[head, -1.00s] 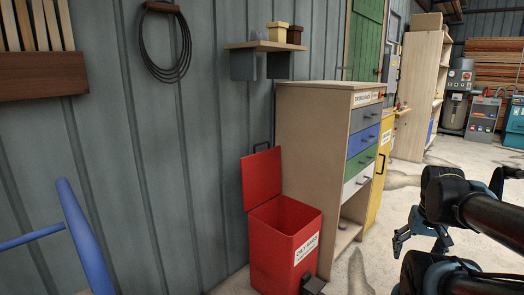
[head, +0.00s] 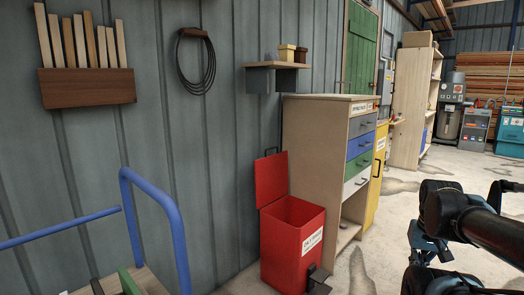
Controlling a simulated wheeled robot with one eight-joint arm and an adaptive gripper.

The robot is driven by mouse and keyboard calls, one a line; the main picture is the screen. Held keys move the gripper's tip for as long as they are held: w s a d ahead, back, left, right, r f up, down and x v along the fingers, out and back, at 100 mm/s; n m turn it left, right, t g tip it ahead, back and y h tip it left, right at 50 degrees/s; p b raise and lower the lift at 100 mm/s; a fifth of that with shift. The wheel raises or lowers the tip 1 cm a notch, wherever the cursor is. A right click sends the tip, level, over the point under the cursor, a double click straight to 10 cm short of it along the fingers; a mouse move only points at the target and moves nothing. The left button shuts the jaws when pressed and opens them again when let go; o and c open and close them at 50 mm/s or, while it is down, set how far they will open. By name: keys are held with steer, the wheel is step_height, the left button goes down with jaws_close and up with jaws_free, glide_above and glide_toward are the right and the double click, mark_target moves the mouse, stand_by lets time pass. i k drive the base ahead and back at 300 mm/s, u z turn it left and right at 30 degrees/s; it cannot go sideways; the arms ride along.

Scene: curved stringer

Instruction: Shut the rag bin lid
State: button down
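The red rag bin (head: 283,252) stands on the floor against the side of the wooden drawer cabinet, with a white label on its front. Its red lid (head: 271,178) is open, standing up and leaning back toward the wall, with a dark handle at its top edge. A dark pedal (head: 318,280) shows at the bin's foot. My gripper (head: 430,246) is at the right, well apart from the bin, partly hidden by my dark arm. I see nothing held, but its fingers are too covered to tell whether they are open.
The wooden cabinet (head: 312,142) with coloured drawers stands right of the bin. A blue-railed trolley (head: 172,228) is at lower left. A small shelf (head: 277,66) hangs above. Open concrete floor (head: 385,215) lies between cabinet and my arm.

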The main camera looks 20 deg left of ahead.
mark_target(271, 171)
steer(key=k, duration=0.6)
steer(key=u, duration=0.8)
steer(key=i, duration=1.75)
steer(key=z, duration=0.45)
steer(key=i, duration=0.35)
steer(key=z, duration=0.35)
